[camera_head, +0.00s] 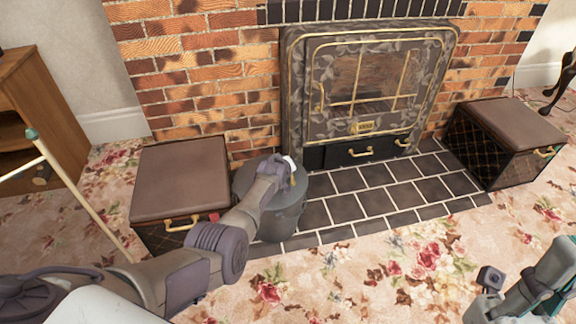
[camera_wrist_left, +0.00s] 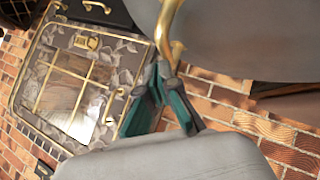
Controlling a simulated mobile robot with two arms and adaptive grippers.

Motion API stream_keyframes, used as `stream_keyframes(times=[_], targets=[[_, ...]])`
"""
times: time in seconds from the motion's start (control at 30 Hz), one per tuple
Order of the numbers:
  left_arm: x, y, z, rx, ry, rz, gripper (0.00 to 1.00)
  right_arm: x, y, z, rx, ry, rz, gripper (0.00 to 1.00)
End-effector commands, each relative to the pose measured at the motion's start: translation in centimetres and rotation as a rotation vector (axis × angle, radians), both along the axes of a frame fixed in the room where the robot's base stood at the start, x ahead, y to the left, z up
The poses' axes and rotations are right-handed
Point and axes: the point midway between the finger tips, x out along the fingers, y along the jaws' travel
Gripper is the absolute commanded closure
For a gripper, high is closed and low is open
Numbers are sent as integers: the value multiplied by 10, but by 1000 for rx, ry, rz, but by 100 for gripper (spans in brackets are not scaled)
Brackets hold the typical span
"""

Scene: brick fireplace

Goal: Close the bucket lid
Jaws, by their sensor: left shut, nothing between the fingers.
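A dark grey round bucket (camera_head: 285,218) stands at the left end of the tiled hearth. My left arm covers much of its top. In the left wrist view a smooth grey rounded surface, seemingly the lid (camera_wrist_left: 250,40), fills the upper right. A gold handle (camera_wrist_left: 170,28) shows at its edge. I cannot tell whether the lid sits fully on the rim. My left gripper (camera_head: 290,172) is over the bucket's top; its teal fingers (camera_wrist_left: 163,82) are shut and empty, close beside the gold handle. My right gripper (camera_head: 520,285) is at the lower right, partly cut off, away from the bucket.
A brown-topped box (camera_head: 180,178) stands just left of the bucket, and a similar box (camera_head: 510,128) is at the right. The fireplace screen (camera_head: 365,85) is behind. Dark hearth tiles (camera_head: 375,190) right of the bucket are clear. A wooden cabinet (camera_head: 40,120) is at far left.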

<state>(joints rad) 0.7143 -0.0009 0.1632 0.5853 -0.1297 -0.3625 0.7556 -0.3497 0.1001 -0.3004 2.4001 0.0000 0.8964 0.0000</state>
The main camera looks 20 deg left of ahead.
Motion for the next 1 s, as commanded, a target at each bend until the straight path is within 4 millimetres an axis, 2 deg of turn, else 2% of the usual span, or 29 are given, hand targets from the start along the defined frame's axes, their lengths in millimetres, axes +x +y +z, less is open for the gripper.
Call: stream_keyframes(times=[0.3, 1.0], targets=[[1, -2, -10, -1, 1, -1, 100, -1, 0, -10, 2, -5, 0, 100], [-5, -4, -16, -4, 13, -2, 100, -1, 0, -11, 2, -3, -1, 100]])
